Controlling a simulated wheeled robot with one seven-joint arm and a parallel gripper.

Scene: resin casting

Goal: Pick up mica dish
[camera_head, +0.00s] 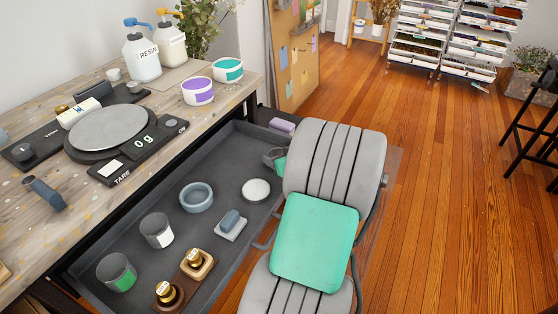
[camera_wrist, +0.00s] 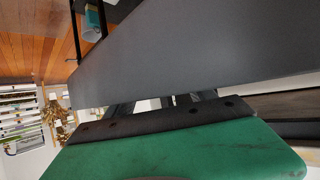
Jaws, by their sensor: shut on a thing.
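I cannot tell for sure which vessel is the mica dish. A pale round dish (camera_head: 256,190) and a blue-grey round bowl (camera_head: 196,197) stand in the open dark drawer (camera_head: 165,275). My gripper (camera_wrist: 165,102) shows in the wrist view as dark fingers beyond a green palm. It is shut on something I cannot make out. A plain dark grey surface (camera_wrist: 190,60) fills the view close to the fingers. In the head view my arm covers the right side of the drawer and hides much of the gripper.
A scale (camera_head: 108,130) and tubs (camera_head: 198,91) stand on the bench.

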